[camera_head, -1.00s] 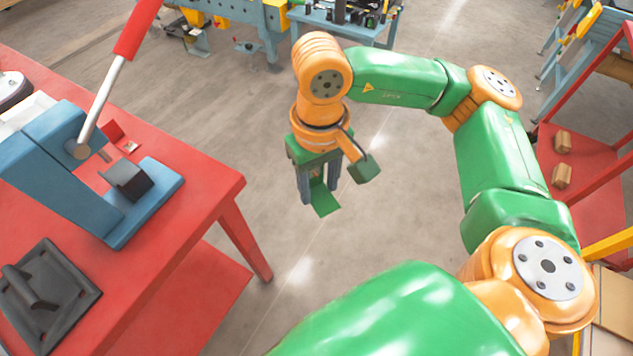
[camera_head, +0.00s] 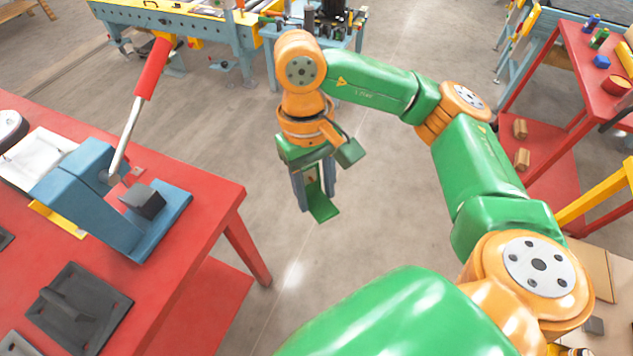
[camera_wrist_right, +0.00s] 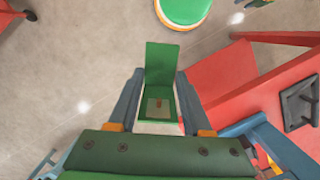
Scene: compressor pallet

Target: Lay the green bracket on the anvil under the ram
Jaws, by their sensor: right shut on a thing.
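The green bracket (camera_head: 322,209) is an L-shaped plate held in my right gripper (camera_head: 316,188), over the open floor to the right of the red table. In the right wrist view the bracket (camera_wrist_right: 159,65) sits between the two grey fingers, one flange standing up beyond the tips. The blue press (camera_head: 85,190) stands on the table, its red-handled lever (camera_head: 152,68) raised. A dark grey block, which looks like the anvil (camera_head: 143,202), sits on the press base (camera_head: 165,225). The ram cannot be clearly made out. The bracket is well apart from the press. My left gripper is out of view.
The red table (camera_head: 205,190) also holds a dark plate with a handle (camera_head: 78,305) in front of the press and white paper (camera_head: 38,158) behind it. A red shelf unit (camera_head: 590,75) stands at right. A blue workbench (camera_head: 235,40) is at the back.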

